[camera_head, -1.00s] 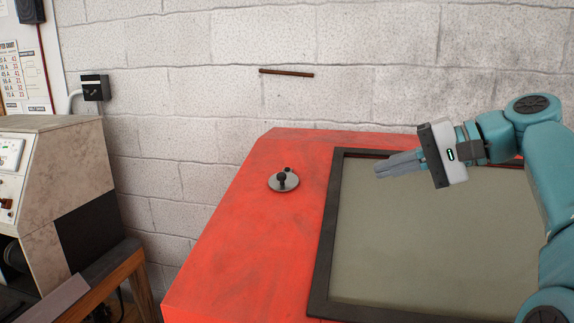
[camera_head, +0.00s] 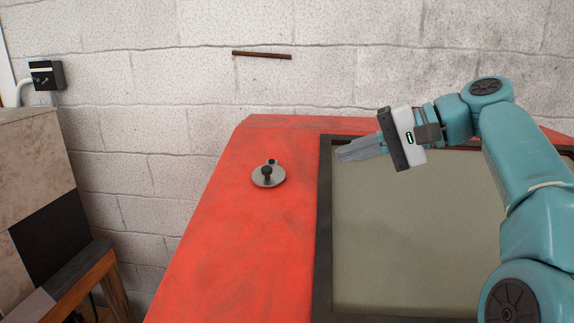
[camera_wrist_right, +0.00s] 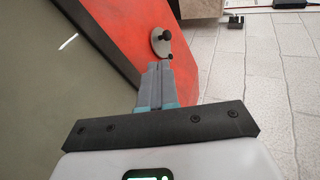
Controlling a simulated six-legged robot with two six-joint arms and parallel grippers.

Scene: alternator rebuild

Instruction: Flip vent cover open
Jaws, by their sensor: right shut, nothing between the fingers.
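A round grey disc (camera_head: 277,180) with a black ball knob (camera_head: 267,172) and a smaller black knob lies on the red cabinet top, left of the black-framed panel. I take this disc to be the vent cover; it lies flat on the red surface. It also shows in the right wrist view (camera_wrist_right: 163,46), just beyond the fingertips. My right gripper (camera_head: 340,155) is shut and empty. It points left over the panel's far left frame corner, to the right of the disc and apart from it. My left gripper is not in view.
The red cabinet top (camera_head: 215,240) is bare around the disc. A dark-framed grey panel (camera_head: 410,240) fills the right side. A white block wall stands behind, with a thin brown rod (camera_head: 262,55) on it.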

